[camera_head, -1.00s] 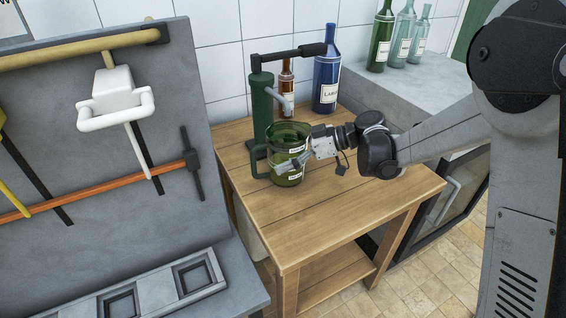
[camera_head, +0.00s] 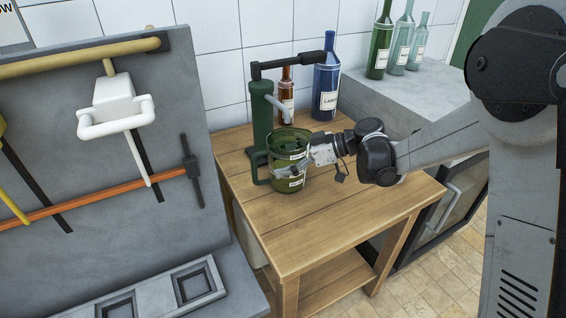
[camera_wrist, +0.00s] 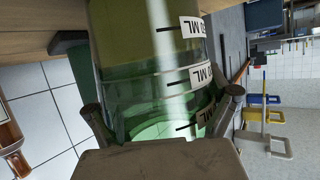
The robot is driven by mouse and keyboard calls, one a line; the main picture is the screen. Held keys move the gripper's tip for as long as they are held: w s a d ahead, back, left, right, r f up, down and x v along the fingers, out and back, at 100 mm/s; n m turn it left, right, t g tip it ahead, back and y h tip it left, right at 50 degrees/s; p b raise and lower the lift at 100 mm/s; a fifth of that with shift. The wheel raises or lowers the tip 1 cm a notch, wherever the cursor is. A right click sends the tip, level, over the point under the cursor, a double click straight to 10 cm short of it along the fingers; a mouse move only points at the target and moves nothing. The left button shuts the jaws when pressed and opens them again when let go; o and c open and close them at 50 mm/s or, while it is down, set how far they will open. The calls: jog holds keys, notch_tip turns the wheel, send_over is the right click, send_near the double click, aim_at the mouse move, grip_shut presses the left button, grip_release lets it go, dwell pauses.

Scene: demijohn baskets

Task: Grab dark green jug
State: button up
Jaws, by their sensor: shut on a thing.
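The dark green jug (camera_head: 289,178) is a see-through green vessel with white measure labels. It stands upright on the wooden table, or very slightly above it; I cannot tell which. My gripper (camera_head: 294,166) is shut on the jug, with its fingers on either side of the body. In the wrist view the jug (camera_wrist: 150,80) fills the middle, and my gripper (camera_wrist: 165,118) has one finger at each side of it. The jug's handle shows on its left side in the head view.
A dark green pump-like device (camera_head: 262,115) stands close behind the jug. A brown bottle (camera_head: 286,95) and a blue bottle (camera_head: 326,80) stand at the table's back. The front of the wooden table (camera_head: 310,235) is clear. Green and pale bottles (camera_head: 404,42) stand on the grey counter.

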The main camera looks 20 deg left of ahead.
jog(key=shift+r, duration=0.2)
jog(key=shift+r+p, duration=0.8)
jog(key=shift+r, duration=0.95)
jog(key=shift+w+d+f+p, duration=0.1)
jog(key=shift+w+d+p, duration=0.4)
jog(key=shift+d, duration=2.45)
jog(key=shift+w+d+f+p, duration=0.1)
jog(key=shift+w+d+p, duration=0.3)
jog(key=shift+d, duration=2.5)
jog(key=shift+w+d+p, duration=0.4)
jog(key=shift+w+d, duration=0.15)
jog(key=shift+d, duration=2.4)
